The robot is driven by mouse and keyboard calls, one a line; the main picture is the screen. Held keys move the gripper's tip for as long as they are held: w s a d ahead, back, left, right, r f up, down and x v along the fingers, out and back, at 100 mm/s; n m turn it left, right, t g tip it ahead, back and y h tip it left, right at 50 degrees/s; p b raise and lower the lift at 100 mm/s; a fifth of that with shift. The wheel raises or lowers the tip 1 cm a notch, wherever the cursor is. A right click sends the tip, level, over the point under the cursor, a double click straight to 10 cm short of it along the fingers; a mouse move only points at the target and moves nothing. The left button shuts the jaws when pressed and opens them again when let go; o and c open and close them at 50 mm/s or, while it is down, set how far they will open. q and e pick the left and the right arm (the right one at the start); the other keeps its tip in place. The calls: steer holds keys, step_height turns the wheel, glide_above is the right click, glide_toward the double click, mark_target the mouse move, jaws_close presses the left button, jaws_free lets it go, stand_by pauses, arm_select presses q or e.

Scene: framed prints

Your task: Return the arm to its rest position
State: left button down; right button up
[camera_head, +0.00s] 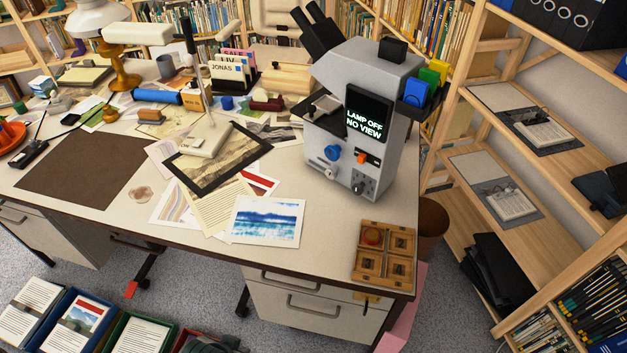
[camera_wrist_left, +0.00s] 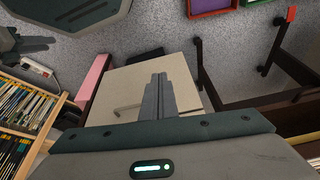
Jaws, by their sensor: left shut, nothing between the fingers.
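My left gripper (camera_wrist_left: 159,80) is in the left wrist view, its two grey fingers together and empty. Behind the fingers is the pale drawer cabinet (camera_wrist_left: 125,84); the fingers appear apart from it. A dark finger-like shape (camera_wrist_left: 34,43) at the upper left of that view looks like my right gripper; its jaw state is unclear.
Crates of prints (camera_head: 75,325) stand on the floor at the lower left. A wooden compartment box (camera_head: 384,253) sits at the desk's front right corner. Wooden shelves (camera_head: 500,185) stand at right. A pink board (camera_wrist_left: 92,80) is beside the cabinet.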

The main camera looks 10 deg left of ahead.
arm_select(q)
step_height(320, 180, down, 18)
steer(key=d, duration=0.2)
steer(key=s+f, duration=0.3)
steer(key=f, duration=0.4)
steer(key=s+f+t+h, duration=0.1)
steer(key=s+f, duration=0.2)
steer(key=f, duration=0.3)
steer(key=shift+s+d+f+m+t, duration=0.15)
steer(key=shift+s+f+m+t, duration=0.15)
steer(key=shift+f, duration=0.1)
